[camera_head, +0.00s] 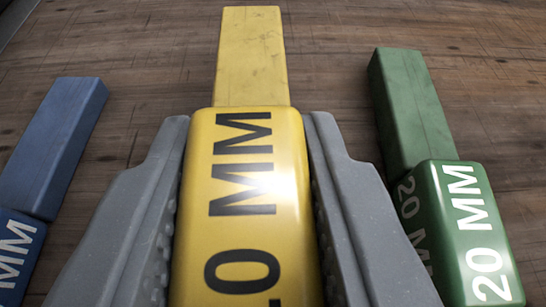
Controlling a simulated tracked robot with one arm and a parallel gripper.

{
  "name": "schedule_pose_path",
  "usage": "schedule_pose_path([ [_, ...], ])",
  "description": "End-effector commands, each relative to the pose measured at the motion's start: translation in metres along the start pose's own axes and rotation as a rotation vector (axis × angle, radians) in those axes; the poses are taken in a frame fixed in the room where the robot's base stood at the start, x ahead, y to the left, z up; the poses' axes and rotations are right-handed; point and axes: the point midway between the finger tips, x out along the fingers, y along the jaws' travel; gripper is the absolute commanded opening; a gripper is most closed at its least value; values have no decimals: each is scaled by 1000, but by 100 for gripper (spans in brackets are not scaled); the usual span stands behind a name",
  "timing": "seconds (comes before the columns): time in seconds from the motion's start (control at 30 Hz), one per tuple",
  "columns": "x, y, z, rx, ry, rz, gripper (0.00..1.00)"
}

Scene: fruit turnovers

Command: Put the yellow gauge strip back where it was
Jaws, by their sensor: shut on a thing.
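The yellow gauge strip has a plain narrow yellow bar (252,55) at its far end and a wider glossy yellow block (240,190) nearer me, printed "MM" with a partly cut-off number. My gripper (250,130) is shut on the wider block, with one grey finger along each side. The near end of the strip runs out of the bottom of the picture. I cannot tell whether the strip touches the table or is held above it.
A blue gauge strip (55,145) lies at the left, its "MM" block cut off by the picture edge. A green gauge strip (415,105) marked "20 MM" lies at the right. The wooden table (335,60) is bare between the strips.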

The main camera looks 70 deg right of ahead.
Motion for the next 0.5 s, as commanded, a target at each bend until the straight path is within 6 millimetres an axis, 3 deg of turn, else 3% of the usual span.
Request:
schedule_pose_path([
  [0.2,12,0,32,-3,0,1,0],
  [0.5,13,0,33,-1,0,0,0],
])
